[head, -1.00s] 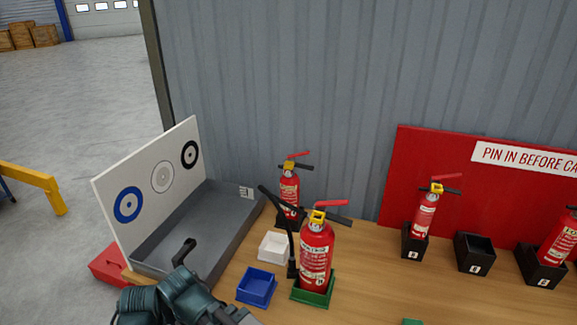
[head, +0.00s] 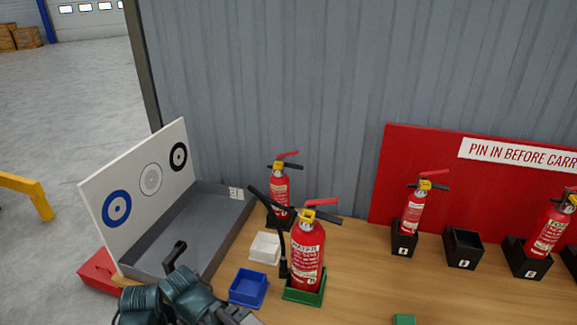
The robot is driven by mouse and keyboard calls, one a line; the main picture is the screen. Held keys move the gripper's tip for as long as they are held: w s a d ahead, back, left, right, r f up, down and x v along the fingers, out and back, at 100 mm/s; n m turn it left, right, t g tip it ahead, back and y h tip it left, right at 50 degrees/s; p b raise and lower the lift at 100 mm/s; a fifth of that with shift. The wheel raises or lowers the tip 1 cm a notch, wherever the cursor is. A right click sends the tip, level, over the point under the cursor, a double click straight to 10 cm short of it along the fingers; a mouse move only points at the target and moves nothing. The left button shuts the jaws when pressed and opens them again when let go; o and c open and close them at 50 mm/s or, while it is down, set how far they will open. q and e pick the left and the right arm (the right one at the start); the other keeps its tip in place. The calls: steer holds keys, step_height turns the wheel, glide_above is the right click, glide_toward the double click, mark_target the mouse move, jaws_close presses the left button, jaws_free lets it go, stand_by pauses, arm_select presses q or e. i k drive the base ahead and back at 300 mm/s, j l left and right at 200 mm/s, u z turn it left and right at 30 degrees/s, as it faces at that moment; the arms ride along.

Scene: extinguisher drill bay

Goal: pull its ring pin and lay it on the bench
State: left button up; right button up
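A red extinguisher (head: 308,262) with a yellow collar (head: 309,214), red lever and black hose stands upright in a green tray (head: 304,297) on the wooden bench (head: 365,270). Its ring pin is too small to make out. More red extinguishers stand behind it (head: 279,190) and in black holders at the right (head: 411,215) and far right (head: 548,233). My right gripper is out of view.
A blue tray (head: 249,287) and a white tray (head: 265,247) sit left of the green tray. A grey bin (head: 225,222) with a target board (head: 130,185) stands further left. An empty black holder (head: 462,250) is at the right. Bare bench lies right of the extinguisher.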

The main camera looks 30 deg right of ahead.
mark_target(457, 302)
steer(key=z, duration=1.45)
steer(key=i+j, duration=0.1)
steer(key=j, duration=0.35)
steer(key=i+j+z, duration=0.1)
steer(key=j, duration=0.4)
